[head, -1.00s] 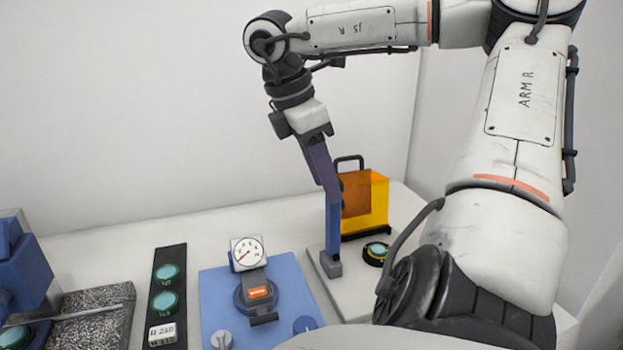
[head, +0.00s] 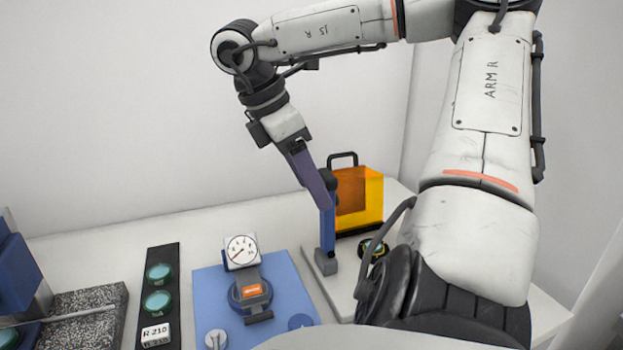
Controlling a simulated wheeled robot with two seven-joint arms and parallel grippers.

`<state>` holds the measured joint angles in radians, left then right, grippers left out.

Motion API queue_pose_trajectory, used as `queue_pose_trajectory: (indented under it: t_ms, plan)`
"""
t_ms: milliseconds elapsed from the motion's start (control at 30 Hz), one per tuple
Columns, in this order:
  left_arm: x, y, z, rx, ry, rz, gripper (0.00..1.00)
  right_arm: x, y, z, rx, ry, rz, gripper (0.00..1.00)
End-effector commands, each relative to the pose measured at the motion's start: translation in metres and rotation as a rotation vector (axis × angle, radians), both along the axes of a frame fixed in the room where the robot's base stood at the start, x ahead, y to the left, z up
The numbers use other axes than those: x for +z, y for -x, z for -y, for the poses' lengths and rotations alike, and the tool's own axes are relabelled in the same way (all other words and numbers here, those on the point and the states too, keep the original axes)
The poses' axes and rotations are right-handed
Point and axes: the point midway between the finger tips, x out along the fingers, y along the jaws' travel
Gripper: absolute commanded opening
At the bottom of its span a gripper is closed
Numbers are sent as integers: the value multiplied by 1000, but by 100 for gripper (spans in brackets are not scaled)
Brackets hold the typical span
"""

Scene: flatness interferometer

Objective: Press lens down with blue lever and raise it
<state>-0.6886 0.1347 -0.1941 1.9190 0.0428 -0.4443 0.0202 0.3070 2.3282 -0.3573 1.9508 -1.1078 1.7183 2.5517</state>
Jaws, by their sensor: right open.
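A slim blue upright (head: 328,236) stands on a grey foot (head: 326,265) on the white plate, with a dark joint at its top. I cannot tell whether it is the blue lever. My right gripper (head: 327,204) is open, its dark purple fingers slanting down across the upright's upper part. I cannot tell whether they touch it. A lens (head: 372,248) in a black ring lies right of the upright, partly hidden by a cable of my right arm. Two teal lenses, one farther back (head: 159,272) and one nearer (head: 156,301), sit in a black rack. My left gripper is not in view.
An orange shield (head: 372,196) with a black handle stands behind the lens. A blue base (head: 212,285) with a dial gauge (head: 242,251) stands left of the upright. A blue device (head: 18,275) and speckled granite block (head: 95,300) are at far left. The bench behind the gauge is clear.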

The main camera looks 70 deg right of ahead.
Motion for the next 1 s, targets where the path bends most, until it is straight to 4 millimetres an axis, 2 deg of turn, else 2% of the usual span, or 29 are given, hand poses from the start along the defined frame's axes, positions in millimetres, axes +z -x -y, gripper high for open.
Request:
queue_pose_trajectory:
  t_ms: [267, 700, 833, 1000]
  plan:
    - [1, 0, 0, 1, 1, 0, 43, 11, -3, -1, -2, 7, 2, 59]
    - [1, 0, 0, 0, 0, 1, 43, 83, -30, -21, -2, 5, 2, 59]
    - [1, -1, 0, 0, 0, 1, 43, 93, -33, -24, -1, 3, 1, 59]
    - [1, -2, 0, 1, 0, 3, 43, 96, -34, -25, 0, 2, 1, 59]
